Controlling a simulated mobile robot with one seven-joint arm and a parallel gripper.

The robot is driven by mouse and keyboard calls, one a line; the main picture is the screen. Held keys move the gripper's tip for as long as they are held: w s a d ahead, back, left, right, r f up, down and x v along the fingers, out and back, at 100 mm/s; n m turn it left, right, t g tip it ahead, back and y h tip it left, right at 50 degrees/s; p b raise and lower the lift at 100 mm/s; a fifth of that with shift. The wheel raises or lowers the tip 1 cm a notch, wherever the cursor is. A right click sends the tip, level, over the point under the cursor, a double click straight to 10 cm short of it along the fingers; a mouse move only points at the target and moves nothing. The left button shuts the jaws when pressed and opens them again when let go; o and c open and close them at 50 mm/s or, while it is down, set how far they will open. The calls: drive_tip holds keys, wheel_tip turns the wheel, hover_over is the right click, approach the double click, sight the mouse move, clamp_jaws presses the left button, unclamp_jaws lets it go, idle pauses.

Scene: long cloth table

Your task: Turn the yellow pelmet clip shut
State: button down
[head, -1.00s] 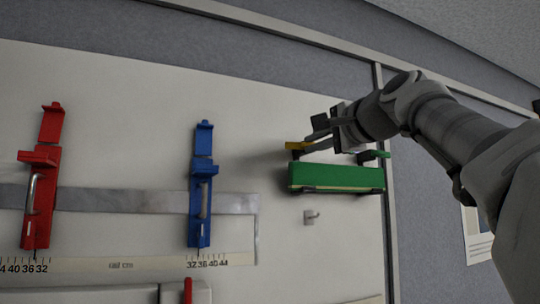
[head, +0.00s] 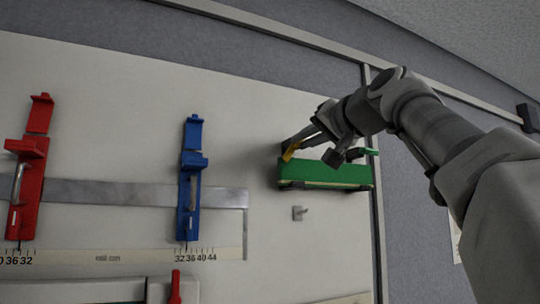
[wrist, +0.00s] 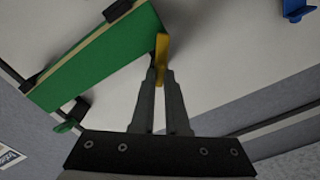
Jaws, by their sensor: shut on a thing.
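The yellow clip (head: 290,152) sits at the upper left end of the green pelmet (head: 325,174) on the wall board. It is tilted in the head view. My gripper (head: 304,142) reaches it from the upper right and is shut on it. In the wrist view the yellow clip (wrist: 162,56) stands between the two fingertips (wrist: 161,76), beside the end of the green pelmet (wrist: 92,54). The fingers cover part of the clip.
A green clip (head: 368,151) is at the pelmet's right end, close to my wrist. A small grey hook (head: 299,213) is below the pelmet. A blue latch (head: 190,180) and a red latch (head: 28,170) are to the left.

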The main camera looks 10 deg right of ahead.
drive_tip(key=n, duration=0.3)
drive_tip(key=shift+d+f+n+b, duration=0.1)
drive_tip(key=shift+n+b, duration=0.2)
drive_tip(key=shift+n, duration=1.8)
drive_tip(key=shift+b, duration=0.3)
drive_tip(key=c, duration=0.9)
unclamp_jaws()
drive_tip(key=b+v, duration=0.2)
drive_tip(key=v, duration=1.5)
drive_tip(key=shift+s+d+b, duration=0.1)
drive_tip(key=shift+s+b, duration=0.1)
drive_tip(key=shift+b, duration=0.2)
